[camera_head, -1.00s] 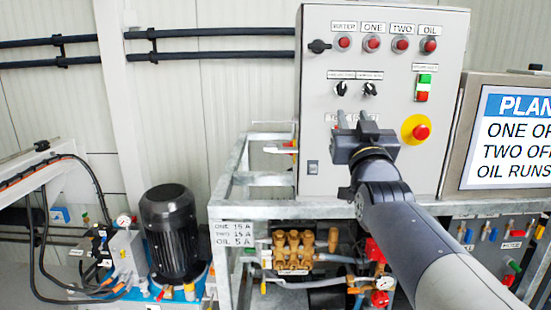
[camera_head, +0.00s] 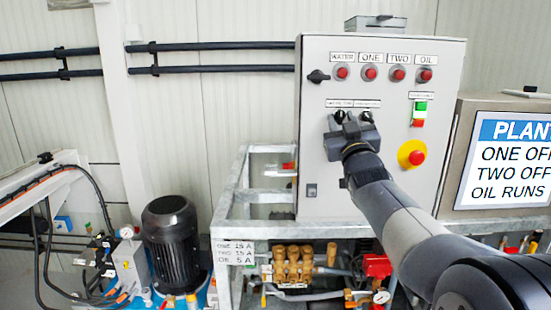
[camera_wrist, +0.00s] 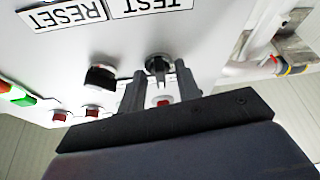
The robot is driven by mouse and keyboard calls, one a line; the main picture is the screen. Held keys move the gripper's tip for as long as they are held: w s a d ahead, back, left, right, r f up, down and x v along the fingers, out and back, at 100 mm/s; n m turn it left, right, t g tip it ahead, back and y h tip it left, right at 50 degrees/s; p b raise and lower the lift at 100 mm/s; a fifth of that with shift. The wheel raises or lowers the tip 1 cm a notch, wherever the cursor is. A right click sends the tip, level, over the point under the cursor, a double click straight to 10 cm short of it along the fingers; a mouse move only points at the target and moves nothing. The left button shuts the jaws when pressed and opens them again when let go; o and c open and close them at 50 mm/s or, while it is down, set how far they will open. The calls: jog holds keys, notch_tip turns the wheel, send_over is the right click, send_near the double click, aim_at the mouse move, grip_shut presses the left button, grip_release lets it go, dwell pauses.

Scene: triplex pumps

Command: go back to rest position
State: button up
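My gripper (camera_head: 352,121) is in front of the grey control panel, at the height of its two black knobs. In the wrist view its two fingers (camera_wrist: 161,80) stand apart, with a black knob (camera_wrist: 158,62) and a red button (camera_wrist: 163,101) showing in the gap. I cannot tell whether the fingers touch that knob. A second black knob (camera_wrist: 101,76) is to the left, outside the fingers. Nothing is seen held.
The control panel (camera_head: 312,150) carries red buttons (camera_head: 370,72), a green and red switch (camera_head: 420,113) and a yellow-ringed emergency stop (camera_head: 411,153). A screen (camera_head: 510,160) stands to its right. A metal frame (camera_head: 228,222) with brass pump parts (camera_head: 292,263) is below; a black motor (camera_head: 171,240) is at left.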

jog(key=shift+d+r+n+g+y+p, duration=0.1)
jog(key=shift+n+g+y+p, duration=0.4)
jog(key=shift+n+p, duration=1)
jog(key=shift+d+r+n+g+y+p, duration=0.15)
jog(key=shift+n+y+p, duration=0.6)
jog(key=shift+n+p, duration=0.75)
jog(key=shift+a+r+n+g+y+p, duration=0.1)
jog(key=shift+n+g+y+p, duration=0.4)
jog(key=shift+n+p, duration=1)
jog(key=shift+s+d+f, duration=0.1)
jog(key=shift+s+f, duration=0.1)
jog(key=shift+f, duration=0.1)
jog(key=b+v, duration=0.3)
jog(key=v, duration=0.7)
jog(key=shift+f, duration=0.2)
jog(key=shift+s, duration=0.15)
